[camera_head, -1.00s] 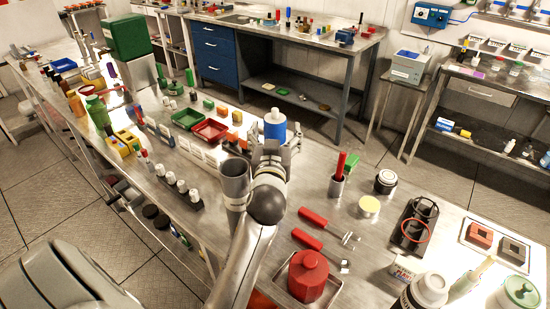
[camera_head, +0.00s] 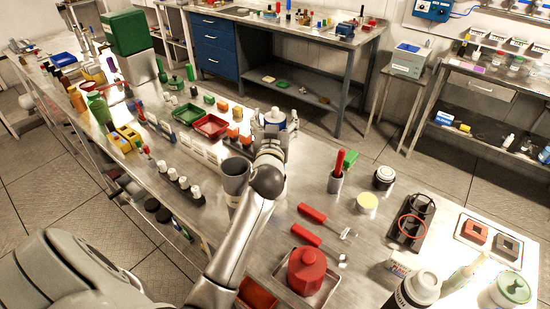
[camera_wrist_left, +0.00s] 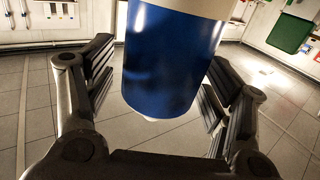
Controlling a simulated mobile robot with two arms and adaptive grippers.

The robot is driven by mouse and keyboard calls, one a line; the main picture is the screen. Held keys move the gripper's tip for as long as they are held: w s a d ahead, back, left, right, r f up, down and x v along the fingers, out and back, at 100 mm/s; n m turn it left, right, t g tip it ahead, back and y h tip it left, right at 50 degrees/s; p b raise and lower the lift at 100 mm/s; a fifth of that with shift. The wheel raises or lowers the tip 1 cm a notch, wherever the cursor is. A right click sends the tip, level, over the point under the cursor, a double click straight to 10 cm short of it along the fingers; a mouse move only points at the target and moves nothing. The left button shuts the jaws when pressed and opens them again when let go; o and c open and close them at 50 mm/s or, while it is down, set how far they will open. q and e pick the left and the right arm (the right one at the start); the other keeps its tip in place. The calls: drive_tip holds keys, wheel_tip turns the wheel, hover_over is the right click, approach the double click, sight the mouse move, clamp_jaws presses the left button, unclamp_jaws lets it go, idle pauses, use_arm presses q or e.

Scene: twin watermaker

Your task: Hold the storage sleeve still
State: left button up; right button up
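The storage sleeve appears to be the blue cylinder with a white top (camera_head: 274,117). In the wrist view its blue body (camera_wrist_left: 172,60) hangs between the finger pads, with floor showing below its rounded bottom end. My left gripper (camera_head: 272,135) reaches across the bench to it. My right gripper does not show.
Red and green bins (camera_head: 211,127) and small bottles lie to the left. A red-handled tool (camera_head: 312,212), a red container (camera_head: 307,270) and a black rack (camera_head: 412,222) are to the right.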

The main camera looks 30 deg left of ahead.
use_arm(q)
clamp_jaws()
drive_tip(key=shift+r, duration=0.1)
idle(0.3)
